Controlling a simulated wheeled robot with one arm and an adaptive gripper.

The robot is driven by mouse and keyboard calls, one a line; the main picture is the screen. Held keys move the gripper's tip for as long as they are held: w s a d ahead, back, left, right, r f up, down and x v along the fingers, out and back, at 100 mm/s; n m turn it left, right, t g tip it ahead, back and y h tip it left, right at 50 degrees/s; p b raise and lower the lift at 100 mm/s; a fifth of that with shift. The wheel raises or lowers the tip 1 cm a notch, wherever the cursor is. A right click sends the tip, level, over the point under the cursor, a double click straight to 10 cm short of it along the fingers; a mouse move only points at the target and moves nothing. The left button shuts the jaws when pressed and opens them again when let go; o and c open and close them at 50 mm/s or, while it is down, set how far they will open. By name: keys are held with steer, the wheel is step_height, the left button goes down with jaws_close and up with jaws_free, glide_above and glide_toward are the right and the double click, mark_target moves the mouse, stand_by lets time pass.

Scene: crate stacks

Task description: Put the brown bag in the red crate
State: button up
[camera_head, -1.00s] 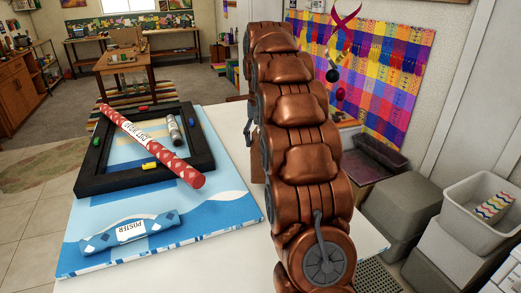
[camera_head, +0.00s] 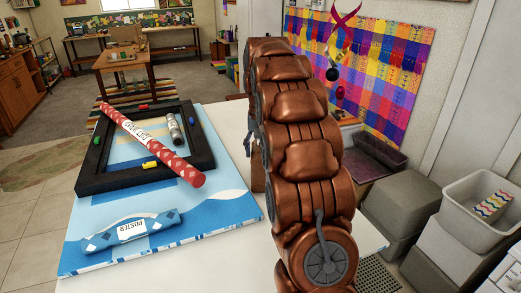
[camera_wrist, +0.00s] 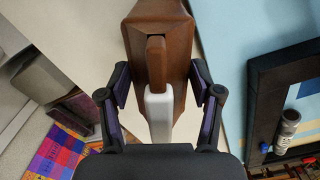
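The brown bag (camera_wrist: 181,95) lies under my gripper (camera_wrist: 159,84) in the wrist view, with a brown strap-like part and a white piece along its middle. One finger is on each side of the bag, spread apart. The fingertips are close to its edges, and I cannot tell whether they touch. I see no red crate in either view.
A blue poster board (camera_head: 215,215) with a black frame (camera_head: 90,170), a red-white tube (camera_head: 150,150) and a blue poster roll (camera_head: 128,231) covers the white table's left side. Grey crates (camera_head: 400,205) and a light grey bin (camera_head: 465,215) stand at right.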

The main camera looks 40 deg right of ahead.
steer(key=o, duration=0.4)
steer(key=shift+c, duration=0.2)
steer(key=shift+r+b, duration=0.75)
steer(key=shift+r, duration=2.85)
step_height(320, 180, up, 5)
steer(key=p, duration=0.5)
steer(key=shift+r, duration=0.1)
